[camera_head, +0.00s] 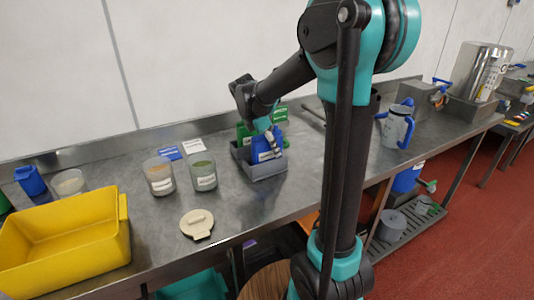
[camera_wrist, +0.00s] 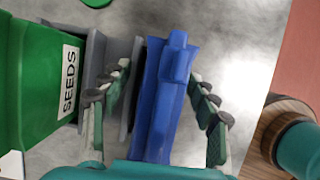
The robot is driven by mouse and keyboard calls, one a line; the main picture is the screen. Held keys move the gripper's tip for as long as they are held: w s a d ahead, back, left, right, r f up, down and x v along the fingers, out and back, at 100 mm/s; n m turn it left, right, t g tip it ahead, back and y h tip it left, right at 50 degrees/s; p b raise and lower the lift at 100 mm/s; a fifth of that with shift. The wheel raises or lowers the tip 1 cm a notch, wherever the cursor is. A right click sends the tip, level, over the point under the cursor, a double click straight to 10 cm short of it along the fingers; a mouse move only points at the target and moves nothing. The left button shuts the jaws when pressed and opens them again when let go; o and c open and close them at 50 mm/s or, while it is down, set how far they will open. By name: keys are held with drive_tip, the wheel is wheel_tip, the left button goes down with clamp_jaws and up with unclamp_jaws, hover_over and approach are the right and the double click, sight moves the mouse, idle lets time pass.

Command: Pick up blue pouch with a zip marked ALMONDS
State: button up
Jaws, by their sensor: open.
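The blue pouch (camera_head: 262,148) stands upright in a grey holder (camera_head: 268,170) on the steel table in the head view. In the wrist view the blue pouch (camera_wrist: 166,100) lies between the two fingers of my gripper (camera_wrist: 160,105), with a zip strip along its top. The fingers are open, one on each side of the pouch, with a gap visible on the right side. A pale label shows on the pouch in the head view, too small to read. In the head view my gripper (camera_head: 270,135) is at the pouch, partly hiding it.
A green pouch marked SEEDS (camera_wrist: 30,85) stands close on the left in the wrist view. Two label-bearing containers (camera_head: 159,176) (camera_head: 203,172) and a beige lid (camera_head: 197,224) are left of the holder. A yellow tub (camera_head: 65,245) is at the far left.

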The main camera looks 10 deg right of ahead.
drive_tip(key=shift+c, duration=0.3)
clamp_jaws()
drive_tip(key=shift+r, duration=0.15)
